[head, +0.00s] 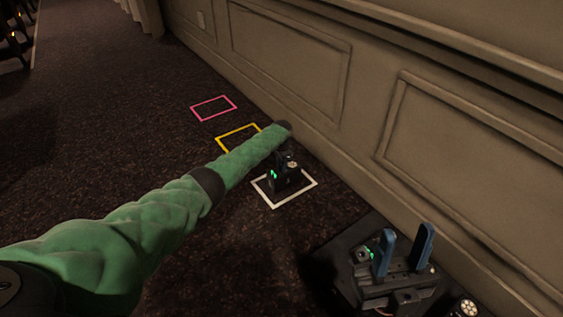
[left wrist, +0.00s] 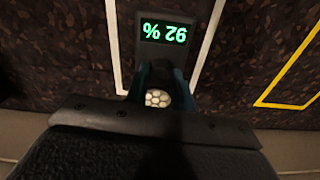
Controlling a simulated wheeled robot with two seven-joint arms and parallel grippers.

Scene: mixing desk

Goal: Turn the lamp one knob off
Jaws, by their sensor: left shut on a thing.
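The knob's dark panel (left wrist: 163,52) lies inside a white outline in the left wrist view. Its green display (left wrist: 165,34) reads 92 %, upside down. My left gripper (left wrist: 163,75) has its blue fingers shut at the near end of this panel; the knob between them is mostly hidden. In the head view my left gripper (head: 287,172) points down over the white outline (head: 273,205), and its dark body hides most of the panel. My right gripper (head: 403,255) is at the lower right, with its two blue fingers apart and nothing between them.
A yellow outline (head: 219,143) and a pink outline (head: 214,121) lie farther back on the dark speckled surface. A panelled wall (head: 290,55) runs along the right, close behind the outlines. The surface left of the outlines is clear apart from my green left arm.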

